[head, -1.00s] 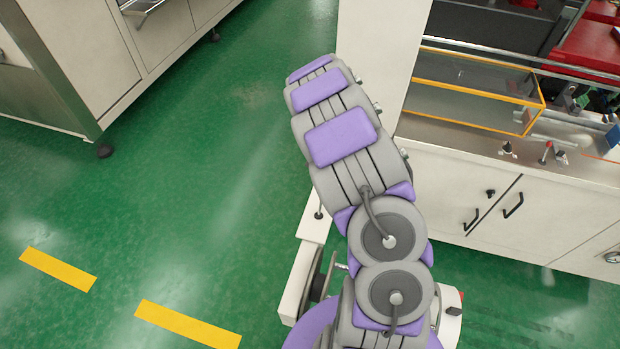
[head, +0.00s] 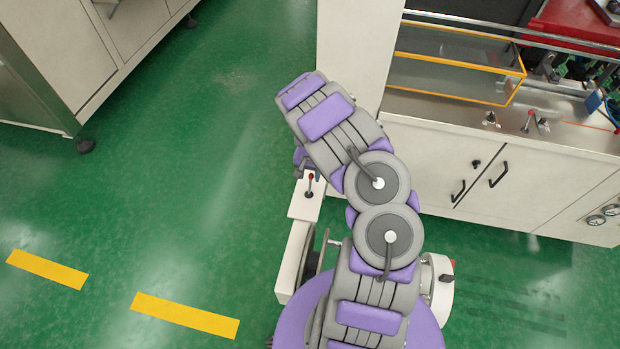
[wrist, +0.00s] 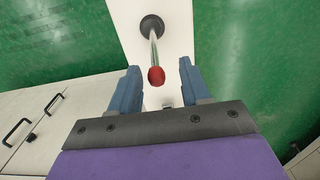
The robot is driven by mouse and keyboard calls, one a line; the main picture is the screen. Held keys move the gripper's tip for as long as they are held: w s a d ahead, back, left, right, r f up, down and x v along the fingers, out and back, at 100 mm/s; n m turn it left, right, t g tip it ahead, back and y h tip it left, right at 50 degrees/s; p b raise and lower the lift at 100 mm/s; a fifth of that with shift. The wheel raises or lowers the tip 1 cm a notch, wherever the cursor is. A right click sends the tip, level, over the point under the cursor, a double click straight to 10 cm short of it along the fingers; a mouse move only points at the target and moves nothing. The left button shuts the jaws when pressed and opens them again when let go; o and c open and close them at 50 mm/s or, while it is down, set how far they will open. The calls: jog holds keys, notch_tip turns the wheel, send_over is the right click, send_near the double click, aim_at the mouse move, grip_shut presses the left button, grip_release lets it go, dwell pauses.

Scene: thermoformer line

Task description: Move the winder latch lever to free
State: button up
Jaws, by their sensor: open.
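A lever with a red knob (wrist: 156,76) on a thin metal rod rises from a round dark base on a white panel in the wrist view. In the head view the same lever (head: 310,185) stands on a narrow white ledge left of my arm. My gripper (wrist: 160,68) is open, its two blue fingers on either side of the knob at about tip level. Neither finger clearly touches it, and the depth between them is hard to judge. In the head view my gripper is mostly hidden behind my arm.
A cream cabinet (head: 520,190) with black handles stands at the right. On its top are a yellow-edged clear guard (head: 450,78) and another red-tipped lever (head: 530,115). A tall white column (head: 355,50) rises behind my arm. Green floor is open at the left.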

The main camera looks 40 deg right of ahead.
notch_tip(320, 180, down, 2)
jog(key=shift+d, duration=0.1)
jog(key=shift+d+f, duration=0.35)
jog(key=shift+d, duration=0.1)
jog(key=shift+a, duration=0.35)
jog(key=c, duration=0.3)
jog(key=shift+d+r, duration=0.1)
grip_shut()
